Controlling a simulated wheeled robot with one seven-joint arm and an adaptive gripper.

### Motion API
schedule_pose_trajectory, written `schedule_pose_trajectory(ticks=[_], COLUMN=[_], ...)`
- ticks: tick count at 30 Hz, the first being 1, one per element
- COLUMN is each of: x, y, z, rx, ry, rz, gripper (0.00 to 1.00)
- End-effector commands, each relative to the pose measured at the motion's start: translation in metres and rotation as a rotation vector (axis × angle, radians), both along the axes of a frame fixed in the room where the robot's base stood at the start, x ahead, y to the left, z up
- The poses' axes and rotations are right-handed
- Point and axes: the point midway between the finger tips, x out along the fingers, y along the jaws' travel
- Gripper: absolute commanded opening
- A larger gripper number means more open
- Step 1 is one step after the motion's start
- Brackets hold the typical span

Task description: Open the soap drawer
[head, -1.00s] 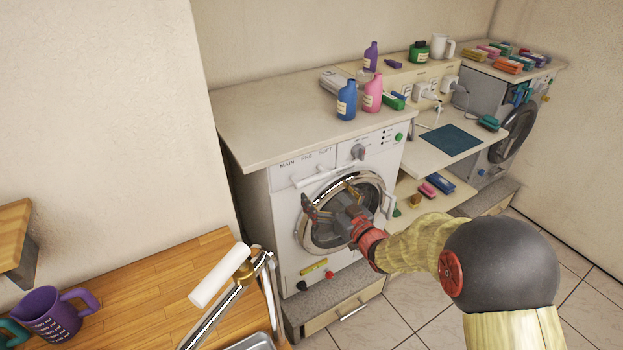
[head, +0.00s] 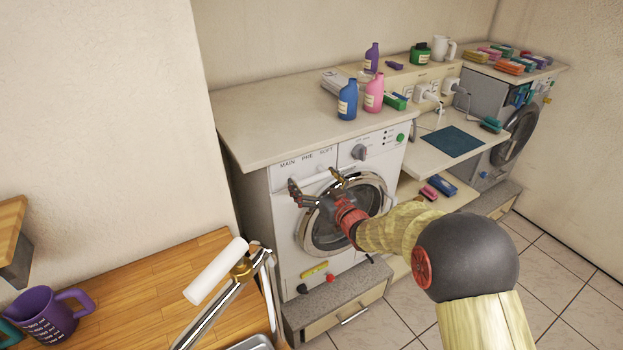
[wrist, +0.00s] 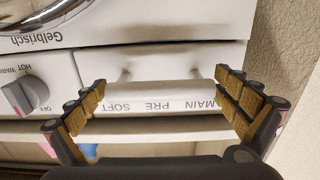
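The soap drawer (head: 308,160) is the white panel marked MAIN, PRE and SOFT at the top left of the near washing machine (head: 284,215). In the wrist view the drawer (wrist: 165,60) appears upside down, with its white bar handle (wrist: 160,90) on two posts. My gripper (head: 314,184) is open and empty in front of the drawer, just below its labels. In the wrist view its padded fingers (wrist: 161,80) stand wide apart, one near each end of the handle. I cannot tell whether they touch it. In the head view the fingers partly cover the handle.
A worktop (head: 270,120) overhangs the drawer, with blue (head: 347,100) and pink (head: 374,95) bottles on it. The control knob (head: 359,152) is right of the drawer. The round door (head: 325,230) is below. A faucet (head: 225,275) stands in the foreground.

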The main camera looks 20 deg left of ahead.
Motion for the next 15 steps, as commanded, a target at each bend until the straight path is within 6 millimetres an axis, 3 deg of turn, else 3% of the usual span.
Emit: schedule_pose_trajectory(ticks=[15], x=[-0.0001], y=[-0.0002], z=[0.0000], rx=[0.000], ry=[0.000], rz=[0.000], gripper=[0.69])
